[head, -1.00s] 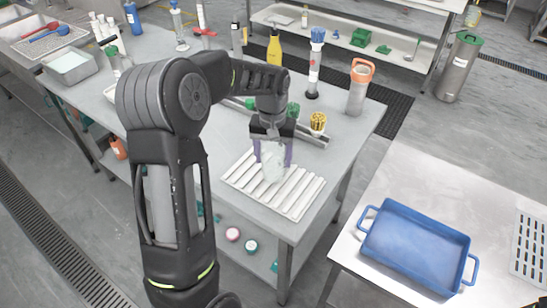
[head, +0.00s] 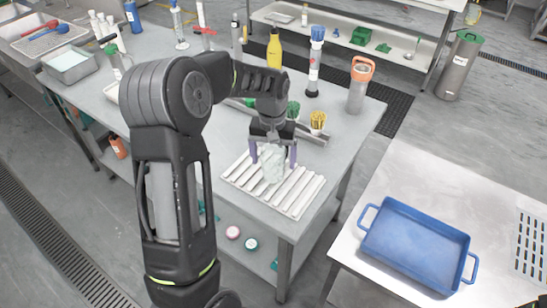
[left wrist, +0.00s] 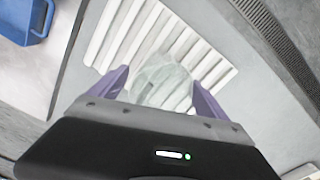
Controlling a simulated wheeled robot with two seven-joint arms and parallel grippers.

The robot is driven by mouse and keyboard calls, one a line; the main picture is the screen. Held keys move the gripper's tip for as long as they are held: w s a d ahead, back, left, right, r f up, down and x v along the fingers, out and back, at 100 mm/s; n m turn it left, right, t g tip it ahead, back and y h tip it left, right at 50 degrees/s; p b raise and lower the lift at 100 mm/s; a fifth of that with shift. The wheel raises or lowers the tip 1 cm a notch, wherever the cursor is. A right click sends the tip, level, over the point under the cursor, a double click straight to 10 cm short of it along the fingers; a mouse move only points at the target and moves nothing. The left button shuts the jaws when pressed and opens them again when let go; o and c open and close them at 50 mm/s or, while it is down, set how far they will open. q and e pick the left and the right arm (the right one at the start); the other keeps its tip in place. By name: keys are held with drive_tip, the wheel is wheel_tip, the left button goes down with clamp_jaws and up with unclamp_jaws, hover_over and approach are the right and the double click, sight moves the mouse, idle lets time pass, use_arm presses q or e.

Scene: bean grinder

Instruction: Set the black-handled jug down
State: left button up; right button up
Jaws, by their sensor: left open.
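A clear, pale jug (head: 272,163) stands on the white ribbed rack (head: 297,193) on the grey table. It also shows in the left wrist view (left wrist: 160,80), faint against the ribs. No black handle can be made out in either view. My left gripper (head: 273,160) is open, with its purple fingers apart on either side of the jug. In the left wrist view the fingertips (left wrist: 160,76) stand clear of the jug's sides.
Behind the rack stand brush heads, a yellow bottle (head: 274,48), a blue-capped tube (head: 315,62) and an orange-topped container (head: 358,86). A blue tray (head: 416,247) lies on a separate table at right. The floor between the tables is clear.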

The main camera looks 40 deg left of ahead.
use_arm(q)
wheel_tip(320, 180, up, 12)
drive_tip(key=b, duration=0.1)
drive_tip(key=shift+r, duration=0.2)
drive_tip(key=shift+a, duration=0.1)
drive_tip(key=shift+c, duration=0.4)
